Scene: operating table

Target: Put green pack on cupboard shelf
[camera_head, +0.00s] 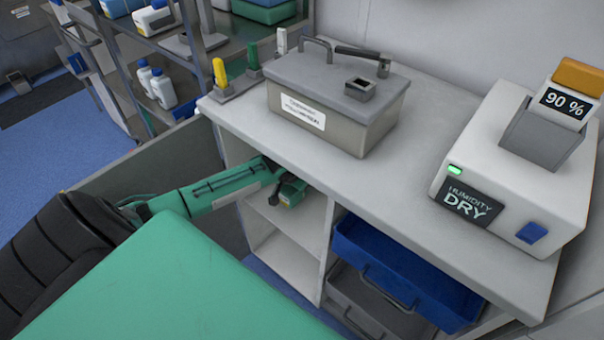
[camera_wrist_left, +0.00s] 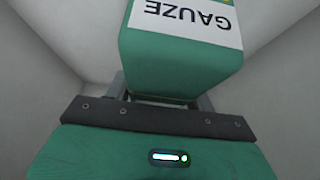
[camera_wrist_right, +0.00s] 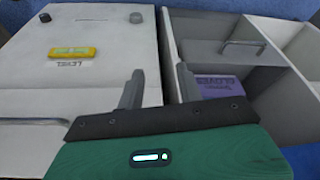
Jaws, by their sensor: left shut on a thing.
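The green pack (camera_wrist_left: 165,65) has a white label reading GAUZE and fills the upper middle of the left wrist view. My left gripper (camera_wrist_left: 162,92) is shut on it, with a finger on each side. In the head view my left gripper (camera_head: 278,180) reaches into the open upper compartment of the white cupboard (camera_head: 225,110), and the pack (camera_head: 292,192) shows at its tip under the counter top. The cupboard shelf (camera_head: 285,222) lies below the pack. My right gripper (camera_wrist_right: 158,88) is open and empty in the right wrist view.
A grey metal box (camera_head: 335,115) and a humidity device (camera_head: 515,170) stand on the counter. A blue drawer (camera_head: 405,275) is beside the open compartments. The right wrist view shows a white panel with a yellow level (camera_wrist_right: 73,53) and a divided bin with a purple box (camera_wrist_right: 222,87).

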